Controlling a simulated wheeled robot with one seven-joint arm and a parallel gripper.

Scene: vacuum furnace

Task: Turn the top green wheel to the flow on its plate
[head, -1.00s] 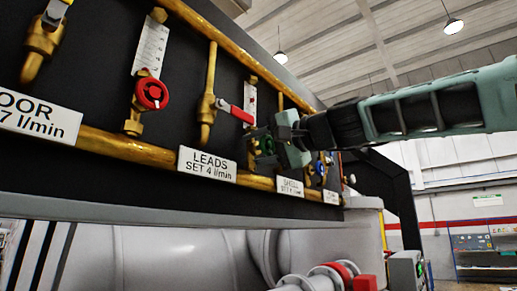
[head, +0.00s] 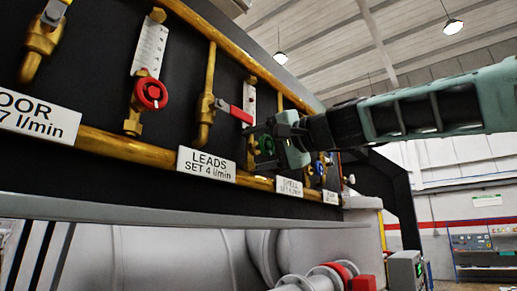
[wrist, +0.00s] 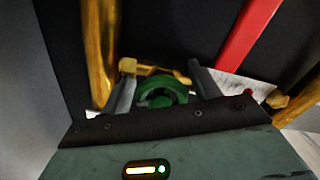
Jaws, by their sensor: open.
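The green wheel (head: 267,145) sits on a brass valve on the black panel, above the SHELL plate (head: 290,187); the plate's set figure is too small to read. My gripper (head: 256,147) is open at the wheel. In the wrist view the green wheel (wrist: 160,92) shows between the two spread fingers of my gripper (wrist: 162,86), with a gap visible on each side. I cannot tell whether a finger touches it. The palm hides the wheel's lower part there. A white scale (head: 251,103) rises above the valve, partly covered by my gripper.
A red lever handle (head: 235,112) on the LEADS line stands just left of my gripper; it also shows in the wrist view (wrist: 245,45). A red wheel (head: 150,94) is farther left and a blue wheel (head: 319,168) lies to the right. A brass pipe (head: 130,150) runs below.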

